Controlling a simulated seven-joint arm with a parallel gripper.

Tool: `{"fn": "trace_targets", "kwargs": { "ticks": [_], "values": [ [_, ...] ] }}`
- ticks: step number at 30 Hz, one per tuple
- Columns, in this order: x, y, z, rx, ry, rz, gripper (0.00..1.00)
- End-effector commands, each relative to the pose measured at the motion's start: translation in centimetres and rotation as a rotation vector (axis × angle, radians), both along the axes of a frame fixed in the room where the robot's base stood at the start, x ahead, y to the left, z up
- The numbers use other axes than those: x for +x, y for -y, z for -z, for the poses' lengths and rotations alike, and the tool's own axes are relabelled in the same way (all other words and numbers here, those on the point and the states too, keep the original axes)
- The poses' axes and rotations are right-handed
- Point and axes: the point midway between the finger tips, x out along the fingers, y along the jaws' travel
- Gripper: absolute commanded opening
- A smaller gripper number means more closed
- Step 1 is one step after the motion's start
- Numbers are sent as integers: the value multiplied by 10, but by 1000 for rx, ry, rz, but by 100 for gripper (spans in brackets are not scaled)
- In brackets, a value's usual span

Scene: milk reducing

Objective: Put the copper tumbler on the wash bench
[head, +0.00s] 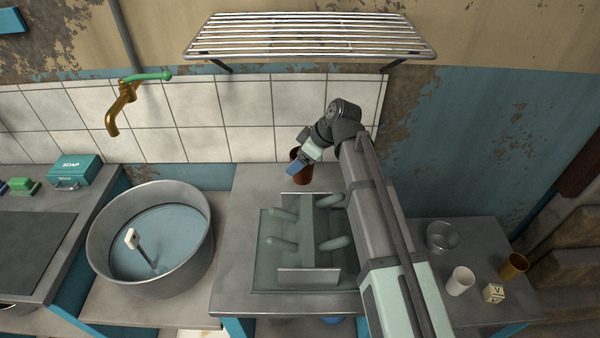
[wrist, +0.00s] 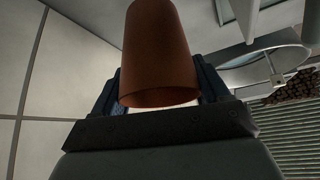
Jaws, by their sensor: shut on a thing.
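The copper tumbler (head: 303,176) is reddish brown and partly hidden behind my gripper (head: 297,166) in the head view. My gripper is shut on it. In the wrist view the tumbler (wrist: 160,50) sits between the two dark fingers, with its rim towards the camera. The tumbler is over the back of the grey middle bench (head: 236,250), close to the white tiled wall. I cannot tell whether it touches the bench top. Which bench the task calls the wash bench is not marked.
A grey rack with pegs (head: 308,230) stands on the bench just in front of the tumbler. A round metal basin of water (head: 103,258) is to the left. A slatted shelf (head: 310,38) hangs above. A white cup (head: 460,281) and a brass cup (head: 514,266) stand at right.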

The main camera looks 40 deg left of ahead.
Motion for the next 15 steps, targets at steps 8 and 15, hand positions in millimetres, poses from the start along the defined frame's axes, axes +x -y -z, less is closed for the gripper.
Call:
{"fn": "trace_targets", "kwargs": {
  "ticks": [8, 15],
  "values": [
    [0, 0, 21, 0, -1, 2, 43],
    [0, 0, 47, 0, 0, 1, 43]
  ]
}}
